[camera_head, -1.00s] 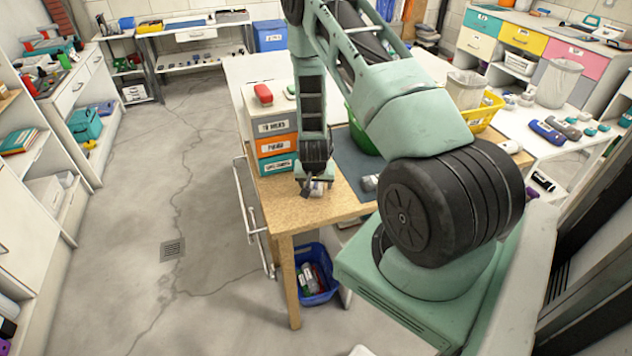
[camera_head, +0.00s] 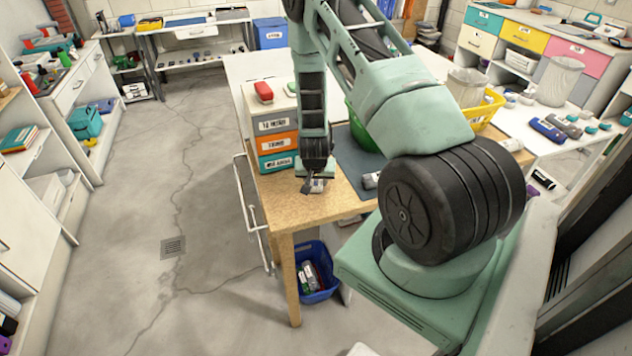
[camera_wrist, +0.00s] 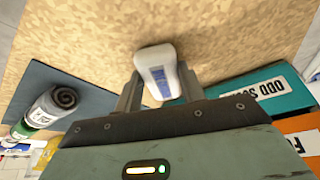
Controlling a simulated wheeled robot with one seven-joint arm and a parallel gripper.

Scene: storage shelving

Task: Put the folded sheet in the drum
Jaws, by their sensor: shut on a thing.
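My gripper (camera_wrist: 160,85) is shut on a white thing with a blue stripe (camera_wrist: 158,72), rounded at its top. I cannot tell whether this is the folded sheet. In the head view my gripper (camera_head: 316,184) is low over the front of the wooden table (camera_head: 290,212), beside the stack of drawers. Whether the held thing touches the tabletop is unclear. No thing is plainly a drum. A translucent round bin (camera_head: 558,80) stands at the right, and a similar one (camera_head: 467,88) stands behind the table.
Labelled drawers (camera_head: 276,143) stand left of my gripper, with a red thing (camera_head: 263,92) on top. A rolled or canned item (camera_wrist: 48,105) lies on the dark mat (camera_wrist: 40,78). A green bin (camera_head: 366,135) and yellow basket (camera_head: 488,110) stand farther right. A blue bin (camera_head: 328,262) is below. Floor at left is clear.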

